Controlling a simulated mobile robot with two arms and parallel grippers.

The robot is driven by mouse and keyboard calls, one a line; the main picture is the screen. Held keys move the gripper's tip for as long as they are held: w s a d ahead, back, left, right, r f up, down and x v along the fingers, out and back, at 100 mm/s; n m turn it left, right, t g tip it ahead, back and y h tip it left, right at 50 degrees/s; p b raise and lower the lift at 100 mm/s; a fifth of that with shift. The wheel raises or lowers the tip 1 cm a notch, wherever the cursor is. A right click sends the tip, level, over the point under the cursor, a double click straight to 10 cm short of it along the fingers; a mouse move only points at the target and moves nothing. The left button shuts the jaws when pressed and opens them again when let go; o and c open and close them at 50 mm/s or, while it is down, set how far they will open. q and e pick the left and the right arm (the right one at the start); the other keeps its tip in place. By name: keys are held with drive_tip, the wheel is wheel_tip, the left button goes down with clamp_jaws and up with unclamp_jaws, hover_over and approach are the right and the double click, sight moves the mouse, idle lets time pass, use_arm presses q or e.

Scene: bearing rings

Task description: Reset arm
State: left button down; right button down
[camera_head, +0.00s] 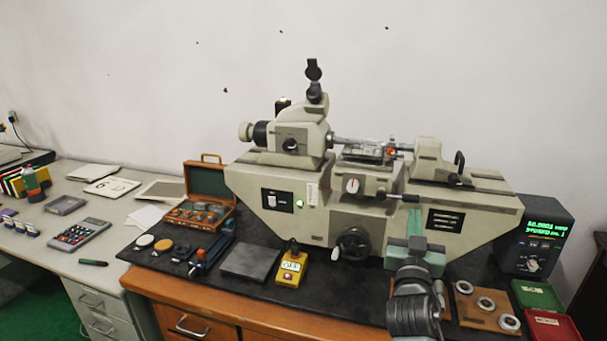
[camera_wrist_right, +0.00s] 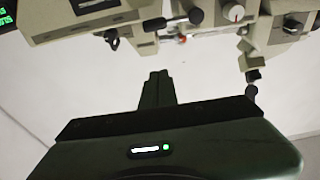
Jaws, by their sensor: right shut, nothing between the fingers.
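My right gripper (camera_head: 414,219) stands in front of the right half of the large beige measuring machine (camera_head: 290,180), with its fingers pointing up. It is shut and holds nothing. In the right wrist view the closed fingers (camera_wrist_right: 157,85) point at the machine, which shows upside down along the top edge. My left gripper is not in view. Bearing rings (camera_head: 485,303) sit on a wooden board (camera_head: 466,318) to the right of my right arm, on the dark bench top.
A digital readout box (camera_head: 537,240) stands right of the machine. Green (camera_head: 537,295) and red (camera_head: 552,325) boxes lie at the right front. A yellow box (camera_head: 291,267), a grey plate (camera_head: 249,261) and an open wooden case (camera_head: 207,190) are left of my arm.

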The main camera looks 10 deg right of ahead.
drive_tip(key=s+a+f+n+g+y, duration=0.25)
drive_tip(key=s+f, duration=0.25)
drive_tip(key=f, duration=0.4)
drive_tip(key=s+a+f+n+g+y, duration=0.1)
drive_tip(key=s+a+f+g+y, duration=0.25)
drive_tip(key=s+f, duration=0.45)
drive_tip(key=s+a+f+n+g+y, duration=0.1)
drive_tip(key=s+a+f+n+g, duration=0.15)
drive_tip(key=s+a+f, duration=0.35)
drive_tip(key=s+a+f+n+g+y, duration=0.1)
drive_tip(key=s+a+f+g+y, duration=0.2)
drive_tip(key=s, duration=0.5)
drive_tip(key=s+a+f+n+g, duration=0.1)
drive_tip(key=s+a+f+g, duration=0.2)
drive_tip(key=s+f, duration=0.35)
wheel_tip(320, 180, down, 25)
drive_tip(key=s+g, duration=0.1)
drive_tip(key=s, duration=0.2)
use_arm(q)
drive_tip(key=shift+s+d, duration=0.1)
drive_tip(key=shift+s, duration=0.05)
use_arm(e)
drive_tip(key=s+d+f+g, duration=0.1)
drive_tip(key=s+d+f, duration=0.2)
drive_tip(key=s+f, duration=1.2)
drive_tip(key=shift+s+f+n, duration=0.3)
drive_tip(key=shift+s, duration=0.25)
drive_tip(key=shift+d, duration=0.1)
